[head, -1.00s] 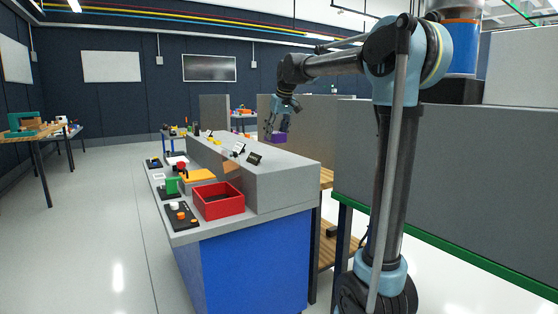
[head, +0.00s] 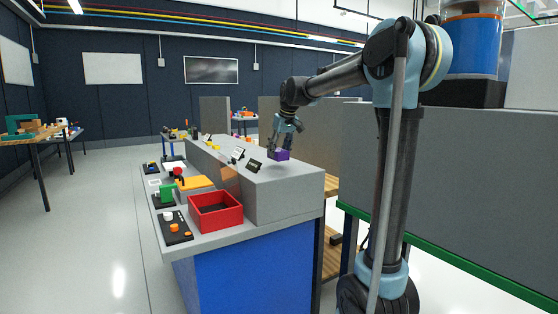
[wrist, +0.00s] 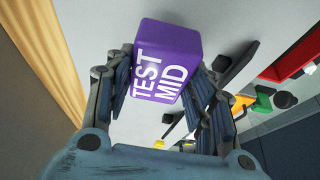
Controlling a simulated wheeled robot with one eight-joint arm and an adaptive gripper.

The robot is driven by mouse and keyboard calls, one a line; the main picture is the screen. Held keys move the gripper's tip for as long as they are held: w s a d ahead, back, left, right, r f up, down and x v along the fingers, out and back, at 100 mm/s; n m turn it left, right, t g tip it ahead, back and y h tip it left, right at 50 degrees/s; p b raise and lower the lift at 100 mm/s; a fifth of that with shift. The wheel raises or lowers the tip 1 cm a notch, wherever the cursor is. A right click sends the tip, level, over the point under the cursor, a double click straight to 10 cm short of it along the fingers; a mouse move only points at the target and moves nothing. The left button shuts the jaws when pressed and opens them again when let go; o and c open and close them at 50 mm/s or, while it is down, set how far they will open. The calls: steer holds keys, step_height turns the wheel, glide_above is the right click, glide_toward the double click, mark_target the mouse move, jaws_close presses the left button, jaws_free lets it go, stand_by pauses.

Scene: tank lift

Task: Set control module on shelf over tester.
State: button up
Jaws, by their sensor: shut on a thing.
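A purple block marked "TEST MID" (head: 279,155), the likely control module, is held between the fingers of my gripper (head: 281,149). In the wrist view the purple block (wrist: 166,60) sits between both finger pads (wrist: 163,75). In the head view it is at or just above the grey raised shelf (head: 292,178) along the back of the workbench; I cannot tell whether it touches. Small black sign holders (head: 254,166) stand on the shelf's front edge, left of the block. Several devices stand on the lower counter; I cannot tell which is the tester.
A red open bin (head: 216,212) stands on the lower counter (head: 207,243) before the shelf. A green device (head: 167,193), a yellow-topped box (head: 194,184) and a black panel with knobs (head: 174,229) are beside it. Grey partitions (head: 440,165) stand at right. The near shelf top is clear.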

mark_target(280, 150)
steer(key=shift+s+f, duration=0.1)
steer(key=shift+f, duration=1.65)
steer(key=o, duration=1.2)
steer(key=v, duration=1.2)
steer(key=s+d+f+m+h, duration=0.1)
steer(key=s+d+f+m, duration=0.1)
steer(key=s+d+f, duration=0.6)
steer(key=s+d+f+m, duration=0.1)
steer(key=s+d+f, duration=0.55)
steer(key=s, duration=0.45)
steer(key=s+d+f+m, duration=0.1)
steer(key=s+d+f, duration=0.2)
steer(key=s+f, duration=0.6)
steer(key=s+d+f+m+g+h, duration=0.1)
steer(key=s+d+f, duration=0.3)
steer(key=s+f, duration=0.4)
step_height(280, 150, down, 3)
steer(key=shift+s+f+m, duration=0.15)
steer(key=shift+s+m, duration=0.2)
steer(key=shift+m, duration=0.45)
